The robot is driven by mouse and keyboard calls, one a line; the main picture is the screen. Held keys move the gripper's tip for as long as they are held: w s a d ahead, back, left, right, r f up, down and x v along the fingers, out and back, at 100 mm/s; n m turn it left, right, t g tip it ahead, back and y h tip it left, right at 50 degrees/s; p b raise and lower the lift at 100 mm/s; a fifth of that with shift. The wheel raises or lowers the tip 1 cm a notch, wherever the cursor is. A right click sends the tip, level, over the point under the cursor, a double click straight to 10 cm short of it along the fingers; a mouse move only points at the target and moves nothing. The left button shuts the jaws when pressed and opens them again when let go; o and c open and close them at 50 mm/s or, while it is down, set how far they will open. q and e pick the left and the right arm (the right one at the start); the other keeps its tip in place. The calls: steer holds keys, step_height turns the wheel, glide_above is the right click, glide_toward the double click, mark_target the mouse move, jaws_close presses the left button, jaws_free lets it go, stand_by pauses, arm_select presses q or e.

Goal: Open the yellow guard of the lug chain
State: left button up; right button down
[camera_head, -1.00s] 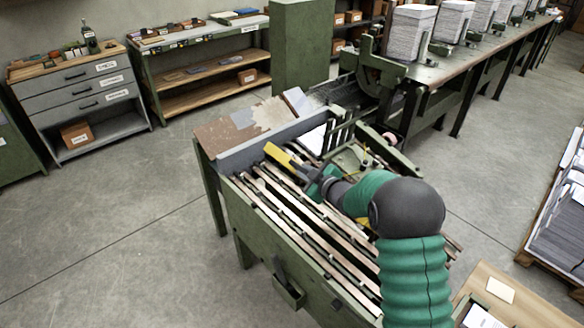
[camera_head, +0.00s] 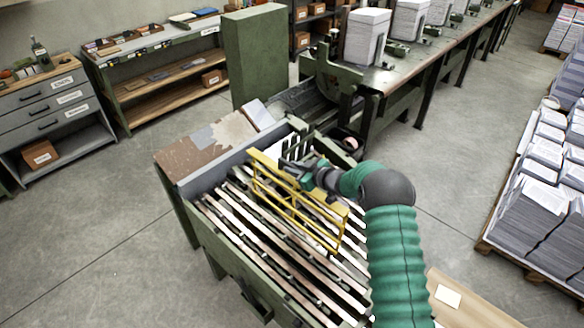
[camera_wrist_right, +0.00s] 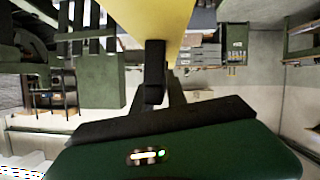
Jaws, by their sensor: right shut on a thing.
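The yellow guard (camera_head: 300,207) is a barred frame, standing tilted up over the slats of the lug chain (camera_head: 270,250) in the head view. Its upper rail runs from the back left to the right, and its lower edge is near the slats. My right gripper (camera_head: 297,172) is at the upper rail and is shut on it. In the right wrist view the yellow guard (camera_wrist_right: 130,22) fills the top middle, with dark fingers (camera_wrist_right: 156,75) against it. The exact contact is partly hidden. My left gripper is out of view.
The green machine bed has a worn plate (camera_head: 205,142) at its far left end. A long bench (camera_head: 400,75) with paper stacks runs to the back right. A pallet of paper (camera_head: 530,205) stands right. A shelf (camera_head: 160,70) and green cabinet (camera_head: 265,55) stand behind.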

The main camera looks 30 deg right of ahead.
steer(key=shift+d+f, duration=0.1)
steer(key=shift+d, duration=0.2)
steer(key=c, duration=1.4)
jaws_free()
steer(key=shift+w, duration=0.1)
steer(key=b+v, duration=0.2)
steer(key=v, duration=1.4)
steer(key=shift+s+d, duration=0.15)
steer(key=shift+s, duration=0.15)
steer(key=shift+r, duration=0.2)
